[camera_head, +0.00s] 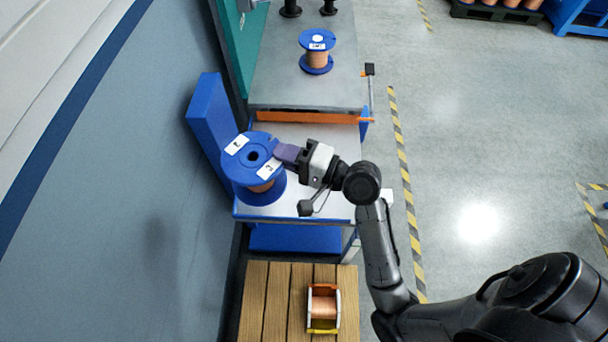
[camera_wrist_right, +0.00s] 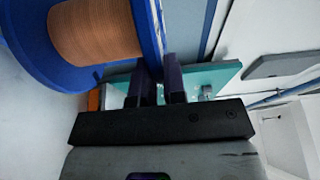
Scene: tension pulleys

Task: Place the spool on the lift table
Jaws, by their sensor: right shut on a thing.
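A blue spool (camera_head: 262,186) wound with copper wire is over the left part of the lift table (camera_head: 330,206), which has a pale metal top and a blue frame. I cannot tell whether its lower flange touches the top. My right gripper (camera_head: 283,155) comes from the right and is shut on the rim of the spool's upper flange. In the right wrist view, the flange of the spool (camera_wrist_right: 95,30) runs between the two dark fingers (camera_wrist_right: 158,80). My left gripper is not in view.
A second blue spool (camera_head: 316,60) stands on a grey bench (camera_head: 285,88) behind the lift table. A blue upright panel (camera_head: 209,120) borders the left side. A wooden pallet (camera_head: 270,305) with a small copper coil in a holder (camera_head: 323,308) lies in front. Open floor is on the right.

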